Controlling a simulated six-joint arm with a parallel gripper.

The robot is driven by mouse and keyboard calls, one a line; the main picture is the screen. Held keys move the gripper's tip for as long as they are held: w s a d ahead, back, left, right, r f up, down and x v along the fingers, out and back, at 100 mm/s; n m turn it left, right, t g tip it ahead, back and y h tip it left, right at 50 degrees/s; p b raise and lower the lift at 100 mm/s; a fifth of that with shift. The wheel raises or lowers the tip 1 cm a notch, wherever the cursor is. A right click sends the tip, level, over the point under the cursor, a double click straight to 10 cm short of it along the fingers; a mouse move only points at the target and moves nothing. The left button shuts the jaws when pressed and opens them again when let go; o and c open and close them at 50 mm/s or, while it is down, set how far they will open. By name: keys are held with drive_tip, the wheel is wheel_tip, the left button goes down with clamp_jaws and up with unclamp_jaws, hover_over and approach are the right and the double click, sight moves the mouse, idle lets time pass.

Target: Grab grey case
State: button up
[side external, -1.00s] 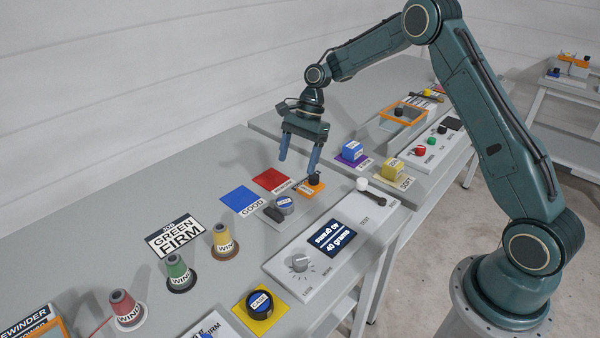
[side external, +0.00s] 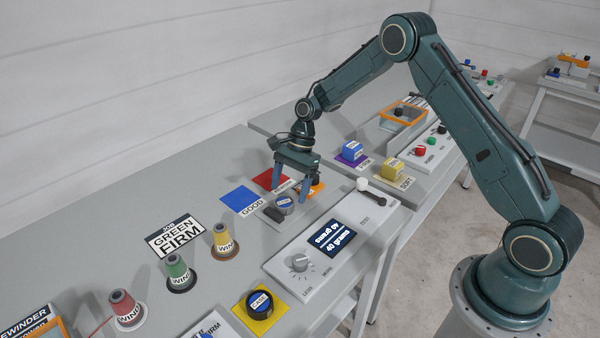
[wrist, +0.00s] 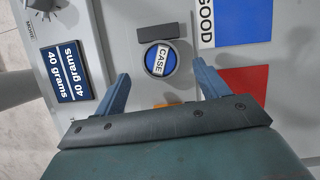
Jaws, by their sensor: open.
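The grey case (side external: 284,203) is a short round piece with a blue top and a white CASE label. It sits on a light grey plate beside a dark grey block (side external: 273,214). In the wrist view the case (wrist: 160,61) lies ahead of the fingertips, about midway between them. My gripper (side external: 291,199) is open and empty, with its blue fingers pointing down just above and around the case. In the wrist view its two fingers (wrist: 160,72) are spread wide. I cannot tell the exact height of the fingertips over the plate.
An orange block with a black knob (side external: 315,188) stands close behind the gripper. Blue (side external: 241,199) and red (side external: 270,179) squares lie flat nearby. A 40 grams display panel (side external: 333,240) is at the front right. Another round CASE piece (side external: 260,303) sits on a yellow square.

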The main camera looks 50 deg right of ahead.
sight(285, 200)
drive_tip(key=shift+x, duration=1.85)
drive_tip(key=c, duration=1.1)
drive_tip(key=shift+c, duration=0.2)
drive_tip(key=shift+w+r, duration=0.1)
drive_tip(key=shift+r, duration=0.05)
wheel_tip(285, 200, up, 20)
